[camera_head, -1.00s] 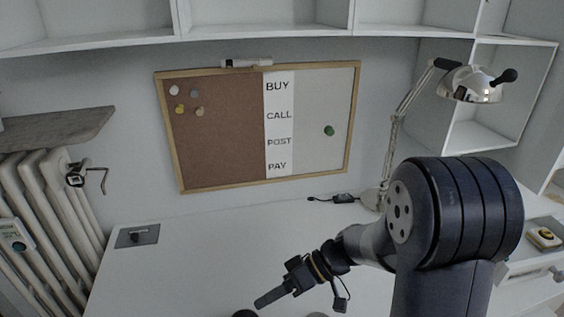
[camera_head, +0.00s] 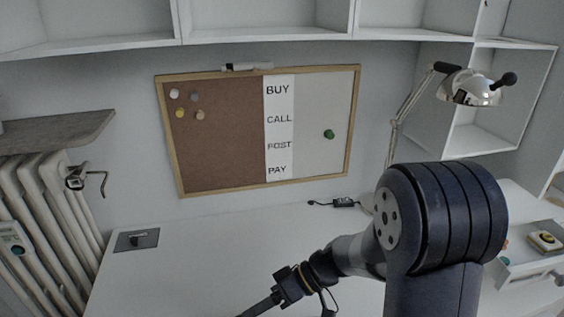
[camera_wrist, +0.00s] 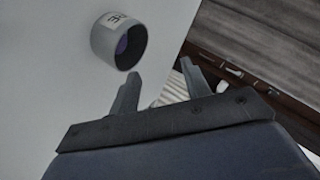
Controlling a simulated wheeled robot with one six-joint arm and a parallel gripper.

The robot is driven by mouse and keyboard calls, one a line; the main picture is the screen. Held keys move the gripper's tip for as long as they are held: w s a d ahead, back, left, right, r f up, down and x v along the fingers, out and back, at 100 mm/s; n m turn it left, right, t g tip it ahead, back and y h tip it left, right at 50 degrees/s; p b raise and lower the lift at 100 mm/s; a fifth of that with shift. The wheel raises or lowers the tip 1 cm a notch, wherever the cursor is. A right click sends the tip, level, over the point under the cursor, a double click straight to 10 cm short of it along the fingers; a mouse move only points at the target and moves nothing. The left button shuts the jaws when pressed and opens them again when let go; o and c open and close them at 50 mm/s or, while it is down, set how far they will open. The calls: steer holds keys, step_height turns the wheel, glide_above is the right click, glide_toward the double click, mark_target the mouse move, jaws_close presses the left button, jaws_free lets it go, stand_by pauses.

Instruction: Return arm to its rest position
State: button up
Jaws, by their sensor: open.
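My gripper shows in the wrist view (camera_wrist: 160,88) with its two fingers spread apart and nothing between them. In the head view, my arm reaches down and to the left over the white desk (camera_head: 205,270). There the gripper's finger end (camera_head: 258,308) runs to the bottom edge of the picture, so its tips are not clear. A grey cylindrical holder (camera_wrist: 118,42) with a label and a dark opening lies beyond the fingers in the wrist view, apart from them.
A cork and white board (camera_head: 225,135) hangs on the back wall. A desk lamp (camera_head: 468,88) stands behind my arm at right. A radiator (camera_head: 50,225) is at left. The desk's left middle is clear.

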steer(key=shift+r+p, duration=3.25)
steer(key=shift+p, duration=1)
steer(key=w+d+r+m+t+h+p, duration=0.2)
steer(key=w+d+m+t+p, duration=0.1)
steer(key=w+m+t, duration=0.75)
steer(key=w+d+f+m+t+h+p, duration=0.1)
steer(key=d+f+m+t+h, duration=0.1)
steer(key=d+m+h, duration=0.2)
steer(key=w+d+f+m+t+h+p, duration=0.1)
steer(key=d+f+m+t+h, duration=0.1)
steer(key=d, duration=0.7)
steer(key=shift+d+f+m+t+h+p, duration=0.35)
steer(key=shift+f+m+h, duration=0.25)
steer(key=shift+m+h, duration=0.7)
steer(key=shift+w+r+y, duration=0.1)
steer(key=shift+y, duration=0.2)
